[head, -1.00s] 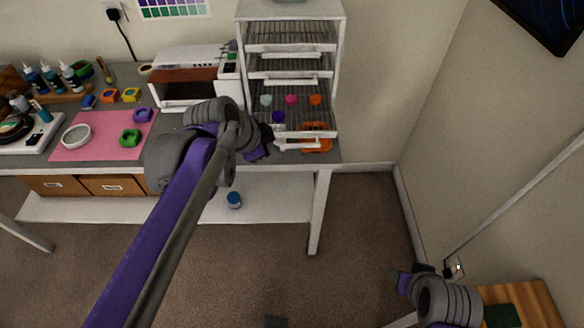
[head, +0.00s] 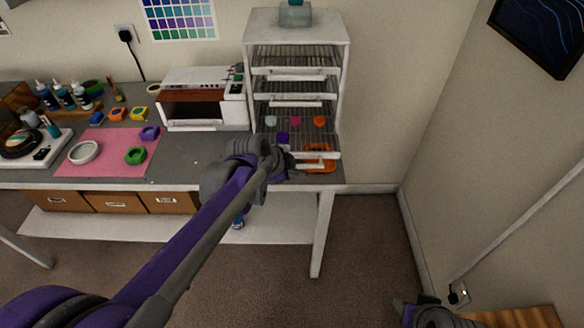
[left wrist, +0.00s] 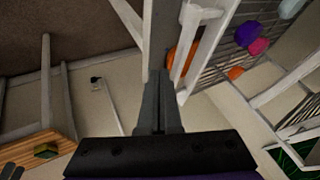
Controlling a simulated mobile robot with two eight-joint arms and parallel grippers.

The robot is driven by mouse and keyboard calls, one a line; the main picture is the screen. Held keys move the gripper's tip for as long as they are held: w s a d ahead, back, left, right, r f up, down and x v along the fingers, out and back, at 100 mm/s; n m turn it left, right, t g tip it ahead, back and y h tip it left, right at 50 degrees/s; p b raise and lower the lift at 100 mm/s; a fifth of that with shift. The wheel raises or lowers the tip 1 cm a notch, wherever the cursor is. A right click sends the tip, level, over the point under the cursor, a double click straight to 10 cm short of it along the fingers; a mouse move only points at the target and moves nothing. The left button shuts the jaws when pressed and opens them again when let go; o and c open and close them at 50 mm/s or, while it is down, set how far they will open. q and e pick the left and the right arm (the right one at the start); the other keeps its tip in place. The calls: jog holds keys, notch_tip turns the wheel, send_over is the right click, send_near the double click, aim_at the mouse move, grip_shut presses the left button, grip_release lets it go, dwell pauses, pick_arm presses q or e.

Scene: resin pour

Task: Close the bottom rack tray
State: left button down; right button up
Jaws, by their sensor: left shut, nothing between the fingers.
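The bottom rack tray (head: 322,154) is pulled out at the foot of the white rack (head: 346,85). On its mesh lie a mint piece (head: 271,121), a pink piece (head: 295,121), an orange piece (head: 319,121) and a purple piece (head: 282,137). My left gripper (head: 286,166) is shut and empty at the left part of the tray's front. In the left wrist view its fingers (left wrist: 158,82) are close to the white tray front (left wrist: 190,48); contact cannot be told. My right gripper (head: 399,304) is low at the right, far from the rack; its jaws are unclear.
An orange object (head: 318,167) lies on the table (head: 190,160) beneath the tray front. A white oven-like box (head: 205,75) stands left of the rack. A pink mat (head: 105,160) with moulds lies further left. The floor right of the table is clear.

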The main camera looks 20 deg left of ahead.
pick_arm(q)
jog(key=shift+w+a, duration=0.15)
jog(key=shift+w, duration=0.4)
pick_arm(e)
jog(key=shift+r, duration=0.1)
